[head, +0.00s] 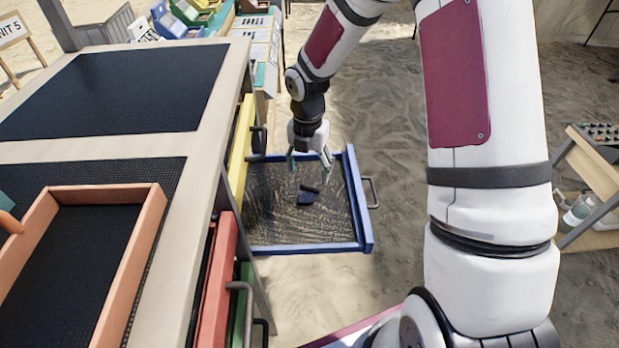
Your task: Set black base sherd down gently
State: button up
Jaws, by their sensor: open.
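A small black sherd (306,198) lies on the dark, mottled floor of the open blue drawer (368,238), right of the drawer's middle. It looks like one dark flat piece with a slimmer dark edge or piece just above it; I cannot tell which. My gripper (310,172) points down over the drawer, above and slightly behind the sherd. Its fingers are spread apart and hold nothing that I can see. The exact gap between the fingertips and the sherd is hard to judge.
The blue drawer's raised walls and handle (371,192) surround the sherd. Yellow (241,150), red (219,285) and green drawers sit in the table's side. An orange tray (150,215) is on the tabletop. Sandy ground lies right of the drawer.

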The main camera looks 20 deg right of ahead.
jog(key=s+d+r+m+h+p, duration=0.1)
jog(key=s+r+m, duration=0.65)
jog(key=r, duration=0.45)
jog(key=s+r+m+h, duration=0.1)
jog(key=s+r+m, duration=0.65)
jog(key=r, duration=0.35)
jog(key=s+a+r+m+y, duration=0.1)
jog(key=s+m, duration=0.5)
jog(key=s, duration=0.4)
jog(key=s+a+r+m+t+y, duration=0.1)
jog(key=s+r+m, duration=0.1)
jog(key=s+m, duration=0.5)
jog(key=s, duration=0.2)
jog(key=shift+s, duration=0.35)
notch_tip(320, 180, up, 17)
jog(key=t+p, duration=0.3)
jog(key=p, duration=1.2)
